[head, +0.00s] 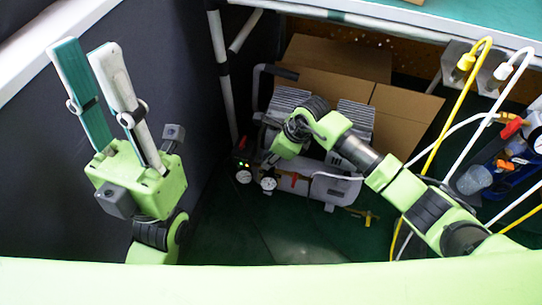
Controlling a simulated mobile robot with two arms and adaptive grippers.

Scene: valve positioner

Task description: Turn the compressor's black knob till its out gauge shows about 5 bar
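The grey compressor (335,187) stands on the dark green floor under the bench. Two small white-faced round gauges sit at its left end, a left one (243,177) and a right one (268,184). Their readings are too small to make out, and I cannot tell which is the out gauge. A black part with green lights (241,162) is above the left gauge. I cannot pick out the black knob for sure. My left gripper (85,48) is open, empty and raised at the upper left, far from the compressor. My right arm's wrist covers part of the compressor; its gripper fingers do not show.
Cardboard boxes (405,115) stand behind the compressor. Yellow and white hoses (456,115) hang at the right, beside a blue tray (512,178) of tools. A white post (221,75) stands left of the compressor. The floor in front is mostly clear.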

